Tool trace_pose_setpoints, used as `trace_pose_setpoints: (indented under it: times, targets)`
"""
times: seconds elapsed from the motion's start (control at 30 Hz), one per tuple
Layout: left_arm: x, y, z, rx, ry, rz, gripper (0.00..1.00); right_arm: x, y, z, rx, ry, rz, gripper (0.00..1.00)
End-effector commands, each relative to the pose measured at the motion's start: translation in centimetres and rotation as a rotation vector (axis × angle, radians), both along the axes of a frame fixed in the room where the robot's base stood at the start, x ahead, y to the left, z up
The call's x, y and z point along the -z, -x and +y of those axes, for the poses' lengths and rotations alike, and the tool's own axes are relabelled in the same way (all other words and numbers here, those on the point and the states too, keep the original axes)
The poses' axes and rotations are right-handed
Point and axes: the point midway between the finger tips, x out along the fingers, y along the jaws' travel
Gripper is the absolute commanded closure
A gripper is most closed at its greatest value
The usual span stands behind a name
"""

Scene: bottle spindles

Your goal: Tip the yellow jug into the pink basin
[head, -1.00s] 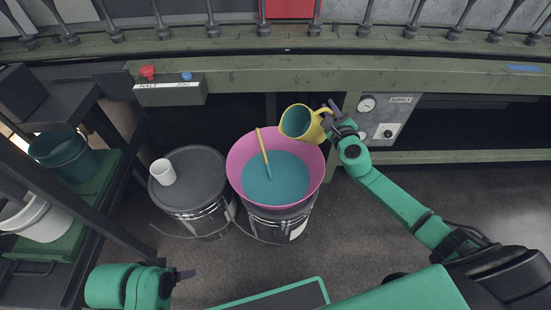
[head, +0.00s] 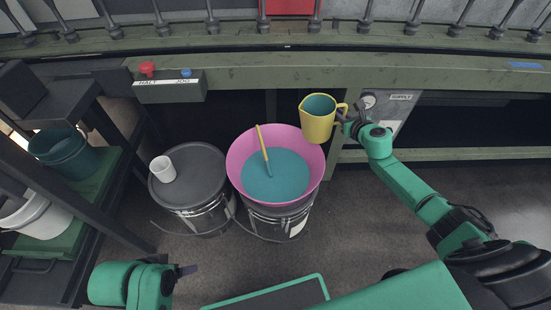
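The yellow jug (head: 318,124) is nearly upright above the right back rim of the pink basin, its teal inside showing from above. My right gripper (head: 345,117) is at the jug's handle, on its right side, and appears shut on it. The pink basin (head: 237,155) stands on a dark drum and holds teal liquid. A yellow-handled stick (head: 262,143) leans in the basin with its lower end in the liquid. My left gripper (head: 186,271) is low at the left front, empty, away from the basin; its finger opening is not clear.
A dark lidded drum (head: 190,190) with a white cup (head: 163,169) on it stands left of the basin. A green machine beam (head: 350,72) runs behind, with a button box (head: 170,87) at left. A shelf with a teal bucket (head: 65,152) is at far left.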

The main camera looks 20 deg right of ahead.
Motion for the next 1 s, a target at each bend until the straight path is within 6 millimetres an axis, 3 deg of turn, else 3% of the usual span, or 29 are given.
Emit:
trace_pose_setpoints:
  times: [0.17,0.5,1.0]
  targets:
    - [-0.2,0.0,0.0,0.000,0.000,0.000,0.31,-0.3,0.0,0.0,0.000,-0.001,-0.001,1.00]
    - [-3.5,0.0,0.0,0.000,0.000,0.000,0.31,-2.5,0.0,0.0,0.000,-0.092,0.034,1.00]
    - [-3.3,0.0,0.0,0.000,0.000,0.000,0.31,-2.1,0.0,0.0,0.001,-0.102,0.038,1.00]
